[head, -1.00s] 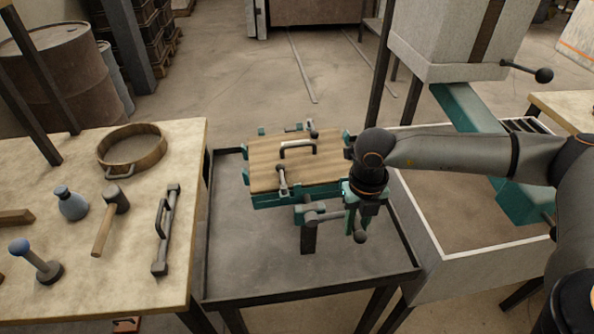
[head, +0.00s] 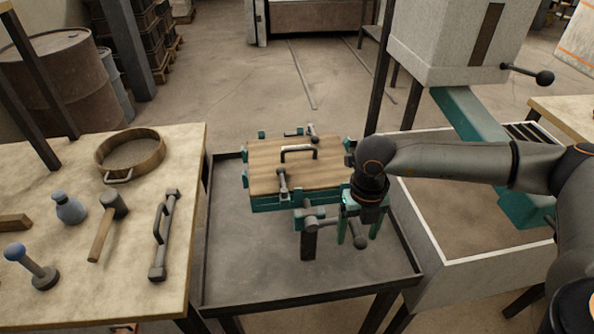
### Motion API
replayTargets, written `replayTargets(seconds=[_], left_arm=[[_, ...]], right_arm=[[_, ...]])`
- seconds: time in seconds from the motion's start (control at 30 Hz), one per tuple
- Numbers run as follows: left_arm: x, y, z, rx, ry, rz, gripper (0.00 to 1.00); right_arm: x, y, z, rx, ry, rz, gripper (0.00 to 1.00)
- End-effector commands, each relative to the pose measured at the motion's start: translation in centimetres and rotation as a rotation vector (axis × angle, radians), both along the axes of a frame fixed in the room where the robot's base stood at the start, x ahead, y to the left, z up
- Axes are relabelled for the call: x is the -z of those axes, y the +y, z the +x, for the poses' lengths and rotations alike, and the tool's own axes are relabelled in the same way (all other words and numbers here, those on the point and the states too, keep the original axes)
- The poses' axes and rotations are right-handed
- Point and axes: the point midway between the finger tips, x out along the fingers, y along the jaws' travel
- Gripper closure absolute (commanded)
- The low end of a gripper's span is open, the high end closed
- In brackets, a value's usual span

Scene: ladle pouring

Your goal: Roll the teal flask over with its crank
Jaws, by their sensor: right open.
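The teal flask (head: 275,203) sits level on its stand above a grey tray table, with a wooden board (head: 270,178) on top. Its crank (head: 360,242) is at the front right, with a dark round knob at its end. My right gripper (head: 359,224) points down at the crank, its teal fingers apart on either side near the knob. It is open, and I cannot tell whether a finger touches the crank. The gripper body hides part of the flask's right end and the crank arm. My left gripper is not in view.
The grey tray table (head: 240,270) has a raised rim and clear surface around the stand. A wooden bench (head: 60,290) at left holds a sieve (head: 130,153), a mallet (head: 103,230) and other tools. A sand bin (head: 440,235) and a hopper (head: 440,60) stand at right.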

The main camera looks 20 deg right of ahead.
Motion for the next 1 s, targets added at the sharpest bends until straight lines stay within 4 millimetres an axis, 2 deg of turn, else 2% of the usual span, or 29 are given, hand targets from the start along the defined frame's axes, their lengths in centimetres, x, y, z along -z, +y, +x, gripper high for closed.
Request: replayTargets(seconds=[0.17,0.8,1.0], left_arm=[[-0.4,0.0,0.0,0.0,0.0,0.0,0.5],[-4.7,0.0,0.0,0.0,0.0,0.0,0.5],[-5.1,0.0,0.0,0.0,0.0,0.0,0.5]], right_arm=[[-0.5,0.1,-0.1,-0.001,-0.002,0.002,0.25],[-6.4,0.8,-2.5,-0.001,-0.002,0.003,0.25],[-7.1,0.9,-2.9,-0.001,-0.001,0.001,0.25]])
